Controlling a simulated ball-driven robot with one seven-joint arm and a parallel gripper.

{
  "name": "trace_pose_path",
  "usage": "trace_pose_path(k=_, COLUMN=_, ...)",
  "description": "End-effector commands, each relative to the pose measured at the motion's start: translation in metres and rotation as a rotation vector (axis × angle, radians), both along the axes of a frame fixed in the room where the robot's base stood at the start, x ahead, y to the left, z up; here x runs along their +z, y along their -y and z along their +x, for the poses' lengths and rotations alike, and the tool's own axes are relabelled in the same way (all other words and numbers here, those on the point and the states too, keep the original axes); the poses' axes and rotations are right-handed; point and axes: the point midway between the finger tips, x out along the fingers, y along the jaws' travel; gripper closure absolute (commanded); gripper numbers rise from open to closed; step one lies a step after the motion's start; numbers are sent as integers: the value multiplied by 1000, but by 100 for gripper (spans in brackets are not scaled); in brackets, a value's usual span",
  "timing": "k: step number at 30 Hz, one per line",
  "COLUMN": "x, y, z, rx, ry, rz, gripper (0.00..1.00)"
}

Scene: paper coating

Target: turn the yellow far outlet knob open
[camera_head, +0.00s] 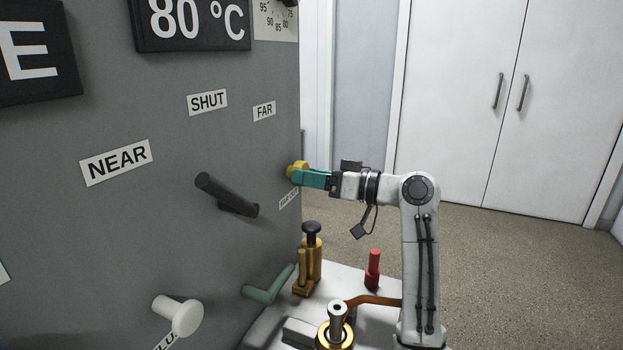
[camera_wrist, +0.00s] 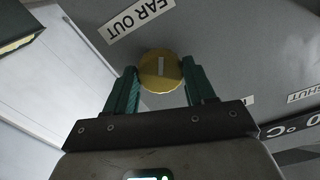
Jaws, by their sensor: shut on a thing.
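The yellow far outlet knob (camera_head: 296,168) sits on the grey panel, below the FAR label, near the panel's right edge. In the wrist view the round knob (camera_wrist: 161,72) shows a pale mark line on its face, beside a label reading FAR OUT. My gripper (camera_head: 308,178) reaches it from the right with green fingers. In the wrist view the fingers (camera_wrist: 161,82) are on both sides of the knob and shut on it. In the head view the fingers hide part of the knob.
A dark lever (camera_head: 226,195) and a white knob (camera_head: 178,316) stick out from the panel at left. Open floor lies at right.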

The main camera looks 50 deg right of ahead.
Motion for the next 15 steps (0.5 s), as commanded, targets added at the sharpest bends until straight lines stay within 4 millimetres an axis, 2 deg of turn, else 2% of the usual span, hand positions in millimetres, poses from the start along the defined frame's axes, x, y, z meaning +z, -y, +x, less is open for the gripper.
trace_pose_path(k=5, x=-4, y=0, z=0, rx=2, ry=-8, rz=-1, gripper=76)
trace_pose_path(k=6, x=-4, y=0, z=0, rx=1, ry=-7, rz=-1, gripper=43)
trace_pose_path(k=13, x=-2, y=0, z=0, rx=0, ry=-4, rz=0, gripper=21)
trace_pose_path(k=15, x=-1, y=0, z=0, rx=0, ry=-3, rz=0, gripper=20)
